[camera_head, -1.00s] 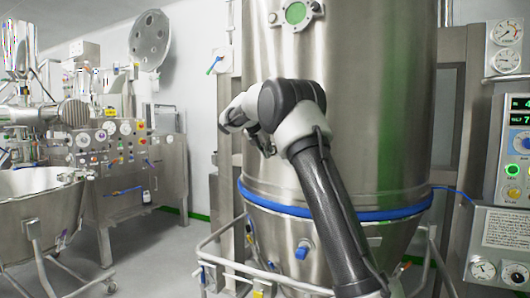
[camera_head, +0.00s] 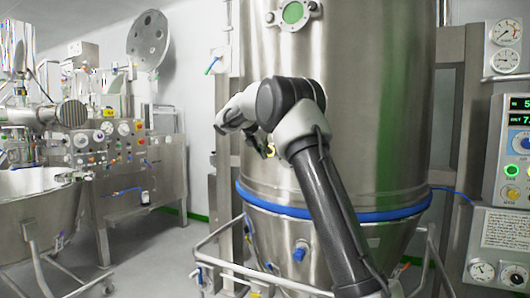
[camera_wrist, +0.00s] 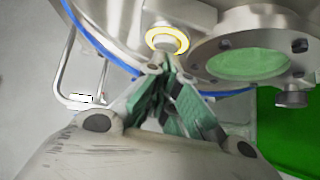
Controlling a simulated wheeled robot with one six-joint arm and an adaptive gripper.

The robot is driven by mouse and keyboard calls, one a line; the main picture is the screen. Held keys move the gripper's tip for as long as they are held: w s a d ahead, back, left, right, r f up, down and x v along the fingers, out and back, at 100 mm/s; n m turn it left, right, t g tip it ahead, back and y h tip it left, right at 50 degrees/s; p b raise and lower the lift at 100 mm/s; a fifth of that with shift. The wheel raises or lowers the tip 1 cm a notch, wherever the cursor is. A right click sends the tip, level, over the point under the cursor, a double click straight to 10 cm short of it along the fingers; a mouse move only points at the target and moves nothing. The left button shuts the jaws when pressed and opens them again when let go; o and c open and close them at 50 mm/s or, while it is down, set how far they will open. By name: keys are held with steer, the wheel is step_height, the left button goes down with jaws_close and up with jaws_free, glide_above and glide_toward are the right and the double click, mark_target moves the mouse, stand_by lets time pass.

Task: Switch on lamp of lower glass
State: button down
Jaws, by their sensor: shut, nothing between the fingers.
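The lower glass (camera_wrist: 247,64), a round green-tinted window in a bolted steel flange, is at the upper right in the wrist view. Left of it, a round button with a glowing yellow ring (camera_wrist: 167,40) sits on the steel vessel. A yellow glow (camera_head: 270,152) also shows beside my arm in the head view. My gripper (camera_wrist: 163,72) is shut and empty, its fingertips just below the ring in the picture; I cannot tell whether they touch it. In the head view my arm hides the lower glass.
The tall steel vessel (camera_head: 365,110) has a blue band (camera_head: 390,210) and an upper green glass (camera_head: 294,13). A steel rail (camera_head: 222,262) runs low in front. A control panel (camera_head: 512,150) stands right; machinery and a steel bowl (camera_head: 30,215) stand left.

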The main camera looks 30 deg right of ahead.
steer(key=a+f+v, duration=0.1)
steer(key=v, duration=1.1)
steer(key=shift+s+a, duration=0.2)
steer(key=shift+s, duration=0.05)
steer(key=s+a+f+m+g+y, duration=0.25)
steer(key=s+f+m, duration=0.35)
steer(key=f+m, duration=0.45)
steer(key=s+f+m+y, duration=0.1)
steer(key=s+f+m, duration=0.2)
steer(key=s, duration=1.1)
steer(key=s+a+f+m+t+y, duration=0.1)
steer(key=s+m, duration=0.5)
steer(key=s, duration=0.7)
steer(key=s+f+m+t+y, duration=0.1)
steer(key=s+f+m+y, duration=0.2)
steer(key=s, duration=1.1)
steer(key=shift+s+a+f+m, duration=0.25)
steer(key=shift+s+f+m, duration=0.1)
steer(key=shift+f+m, duration=0.8)
